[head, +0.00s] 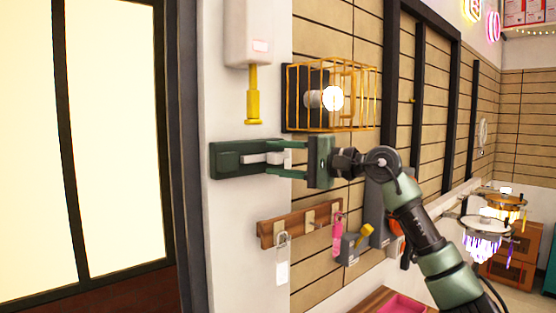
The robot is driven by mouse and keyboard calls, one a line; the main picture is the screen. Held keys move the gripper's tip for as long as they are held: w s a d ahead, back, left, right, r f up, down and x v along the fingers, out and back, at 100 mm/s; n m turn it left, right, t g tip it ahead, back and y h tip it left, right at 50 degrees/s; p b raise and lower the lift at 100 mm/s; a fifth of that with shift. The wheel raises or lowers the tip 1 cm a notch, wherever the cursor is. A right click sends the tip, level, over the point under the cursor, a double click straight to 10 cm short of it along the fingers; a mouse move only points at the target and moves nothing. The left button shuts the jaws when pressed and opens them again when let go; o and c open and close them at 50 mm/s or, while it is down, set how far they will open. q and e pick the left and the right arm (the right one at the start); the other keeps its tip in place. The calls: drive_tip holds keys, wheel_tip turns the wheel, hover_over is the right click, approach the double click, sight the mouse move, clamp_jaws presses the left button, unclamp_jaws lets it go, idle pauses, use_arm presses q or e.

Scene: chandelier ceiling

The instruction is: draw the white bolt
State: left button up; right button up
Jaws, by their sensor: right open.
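The white bolt (256,158) lies level on a dark green lock plate (228,161) fixed to the white wall post, in the middle of the head view. My right gripper (275,157) reaches in from the right. Its two green fingers are open, one above and one below the bolt's right end in the picture. I cannot tell whether they touch it. The gripper hides the right part of the plate. My left gripper is not in view.
A yellow handle (253,97) hangs under a white box (249,32) just above the plate. A yellow wire cage with a lamp (350,97) stands out from the wall above my gripper. Below is a wooden hook rail (292,227) with hanging tags. A bright door stands left.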

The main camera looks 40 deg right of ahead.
drive_tip(key=b+v, duration=0.3)
drive_tip(key=v, duration=0.4)
drive_tip(key=shift+s+d, duration=0.25)
drive_tip(key=shift+d, duration=0.05)
drive_tip(key=shift+f, duration=0.1)
